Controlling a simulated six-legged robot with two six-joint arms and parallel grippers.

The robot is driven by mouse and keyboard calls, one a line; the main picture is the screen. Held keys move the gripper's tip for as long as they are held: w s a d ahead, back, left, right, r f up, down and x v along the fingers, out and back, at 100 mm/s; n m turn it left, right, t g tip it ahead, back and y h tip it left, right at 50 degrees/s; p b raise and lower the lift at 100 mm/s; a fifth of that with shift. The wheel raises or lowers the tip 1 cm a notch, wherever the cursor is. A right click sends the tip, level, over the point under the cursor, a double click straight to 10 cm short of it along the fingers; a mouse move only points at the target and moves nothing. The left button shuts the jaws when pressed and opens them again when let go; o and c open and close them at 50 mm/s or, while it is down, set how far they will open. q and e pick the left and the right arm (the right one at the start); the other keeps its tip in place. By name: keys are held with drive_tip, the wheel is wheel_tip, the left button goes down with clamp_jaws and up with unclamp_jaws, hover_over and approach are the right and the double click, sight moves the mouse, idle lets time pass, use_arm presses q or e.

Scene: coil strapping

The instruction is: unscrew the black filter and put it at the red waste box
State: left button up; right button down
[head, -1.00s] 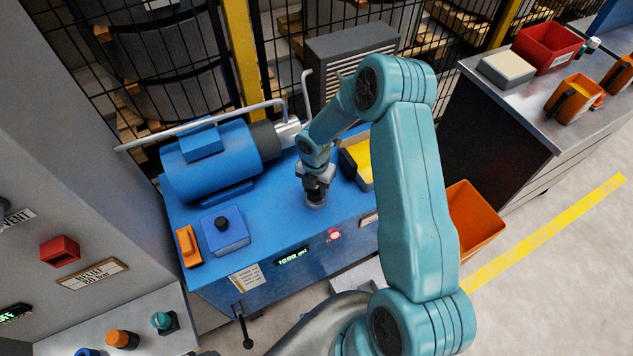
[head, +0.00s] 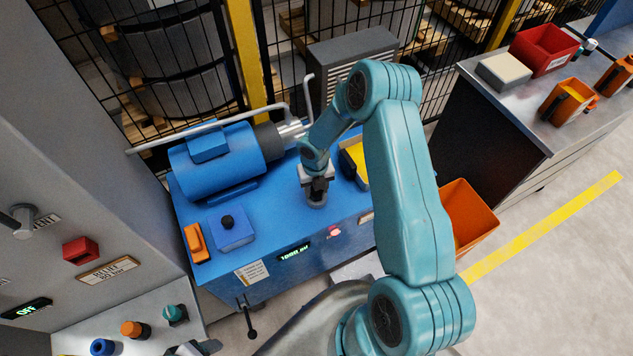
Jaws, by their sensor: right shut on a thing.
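My right gripper (head: 317,190) points down over the top of the blue power unit (head: 275,213). It is shut on the black filter (head: 316,195), which is small, dark and mostly hidden by the jaws. The filter stands upright over a grey round base on the unit; I cannot tell whether it is still threaded there. The red waste box (head: 545,48), open with a white label, stands at the back of the metal bench at the upper right, far from the gripper. My left gripper is not in view.
A blue motor (head: 215,165) with a pipe above it lies left of the gripper. A yellow-lined tray (head: 356,160) is close on its right. An orange bin (head: 470,215) stands on the floor. A pale block (head: 503,71) and orange holders (head: 568,100) share the metal bench.

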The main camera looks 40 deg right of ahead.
drive_tip(key=shift+r+n+p, duration=0.1)
drive_tip(key=shift+n+p, duration=0.25)
drive_tip(key=shift+n, duration=0.55)
drive_tip(key=shift+a, duration=0.1)
drive_tip(key=shift+n, duration=0.5)
drive_tip(key=shift+w+r+n+p, duration=0.1)
drive_tip(key=shift+n+p, duration=0.85)
drive_tip(key=shift+n, duration=0.15)
drive_tip(key=shift+a+f+n, duration=0.1)
drive_tip(key=shift+f+n, duration=0.1)
drive_tip(key=shift+n, duration=0.4)
